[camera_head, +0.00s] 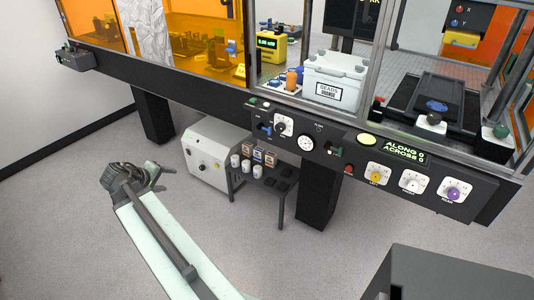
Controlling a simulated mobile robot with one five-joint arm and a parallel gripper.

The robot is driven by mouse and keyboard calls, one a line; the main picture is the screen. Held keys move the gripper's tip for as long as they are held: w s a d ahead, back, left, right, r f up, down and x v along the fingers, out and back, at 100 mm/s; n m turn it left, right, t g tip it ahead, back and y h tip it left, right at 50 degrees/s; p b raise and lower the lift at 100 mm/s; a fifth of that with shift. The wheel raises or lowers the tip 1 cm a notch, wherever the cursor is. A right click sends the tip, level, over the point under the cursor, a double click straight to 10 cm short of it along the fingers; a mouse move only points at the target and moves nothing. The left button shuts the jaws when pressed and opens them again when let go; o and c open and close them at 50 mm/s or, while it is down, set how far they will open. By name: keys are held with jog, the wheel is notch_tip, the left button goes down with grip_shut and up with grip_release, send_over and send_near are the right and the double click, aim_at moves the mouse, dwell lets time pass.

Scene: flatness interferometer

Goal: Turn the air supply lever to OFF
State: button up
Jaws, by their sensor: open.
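A dark control panel (310,132) runs along the front edge of the instrument bench. It carries a small blue lever (266,128), a white-plated dial (283,126), a round white gauge (306,143) and a small handle with green and red parts (336,150). The labels are too small to read, so I cannot tell for certain which one is the air supply lever or its setting. My gripper (158,177) is open and empty. It is over the floor, left of and lower in the picture than the panel, apart from everything.
A white cabinet (208,152) and a low dark table (262,178) with several small containers stand under the bench. A bench leg (318,190) stands right of them. A dark box (440,275) is at the lower right. The grey floor in front is clear.

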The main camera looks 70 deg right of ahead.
jog(key=s+d+f+g+h+b, duration=0.1)
jog(key=s+d+g+h+b, duration=0.2)
jog(key=s+d, duration=0.5)
jog(key=s+d+f+h+b, duration=0.15)
jog(key=s+d+b, duration=0.25)
jog(key=d, duration=0.8)
jog(key=g+h+b, duration=0.2)
jog(key=h+b, duration=0.2)
send_near(269, 132)
jog(key=shift+n, duration=0.4)
jog(key=x, duration=0.8)
jog(key=shift+d, duration=0.2)
jog(key=shift+c, duration=0.4)
grip_shut()
